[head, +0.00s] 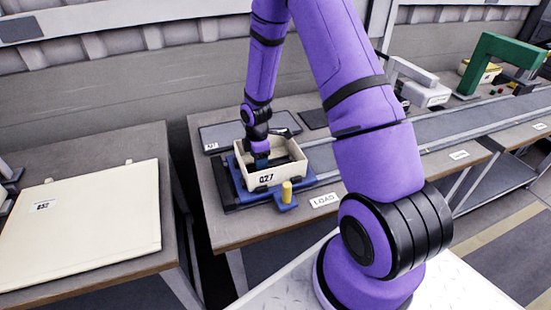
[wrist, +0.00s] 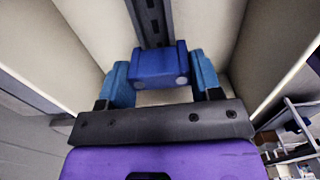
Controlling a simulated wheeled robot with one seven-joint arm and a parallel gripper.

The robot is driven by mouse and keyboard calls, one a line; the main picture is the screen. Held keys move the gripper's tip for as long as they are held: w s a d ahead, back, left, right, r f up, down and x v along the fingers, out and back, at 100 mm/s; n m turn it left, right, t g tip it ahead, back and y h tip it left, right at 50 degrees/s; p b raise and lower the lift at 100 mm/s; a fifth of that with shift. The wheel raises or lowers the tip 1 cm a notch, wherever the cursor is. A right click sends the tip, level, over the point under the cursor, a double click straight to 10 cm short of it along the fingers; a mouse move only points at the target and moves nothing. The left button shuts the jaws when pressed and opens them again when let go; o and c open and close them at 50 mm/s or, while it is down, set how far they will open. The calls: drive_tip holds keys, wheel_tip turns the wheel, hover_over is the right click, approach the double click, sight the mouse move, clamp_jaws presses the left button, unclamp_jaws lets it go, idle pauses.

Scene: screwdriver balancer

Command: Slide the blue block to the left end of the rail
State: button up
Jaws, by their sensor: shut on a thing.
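A blue block (wrist: 158,66) sits between the two lighter blue fingers of my gripper (wrist: 161,82) in the wrist view. The fingers touch its left and right sides, so my gripper is shut on it. A dark slotted rail (wrist: 151,18) runs away beyond the block, between cream walls. In the head view my gripper (head: 260,150) reaches down into a cream box (head: 273,178) marked 027. There the block and the rail cannot be made out inside the box.
The box stands in a blue holder (head: 287,207) with a yellow peg (head: 287,192) in front, on a grey-brown table (head: 228,229). A conveyor (head: 445,131) runs off to the right. A cream panel (head: 85,225) lies on the left table, across a gap.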

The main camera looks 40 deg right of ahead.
drive_tip(key=shift+w+a, duration=0.25)
drive_tip(key=shift+a, duration=0.55)
idle(1.8)
idle(0.4)
drive_tip(key=o, duration=1)
drive_tip(key=shift+d+r, duration=0.1)
drive_tip(key=shift+r, duration=0.05)
drive_tip(key=shift+r, duration=0.85)
drive_tip(key=shift+s+d+r, duration=0.1)
drive_tip(key=shift+d+r, duration=0.1)
drive_tip(key=shift+r, duration=1.1)
drive_tip(key=shift+s+d+r, duration=0.1)
drive_tip(key=shift+d+r, duration=0.05)
drive_tip(key=shift+r, duration=1.1)
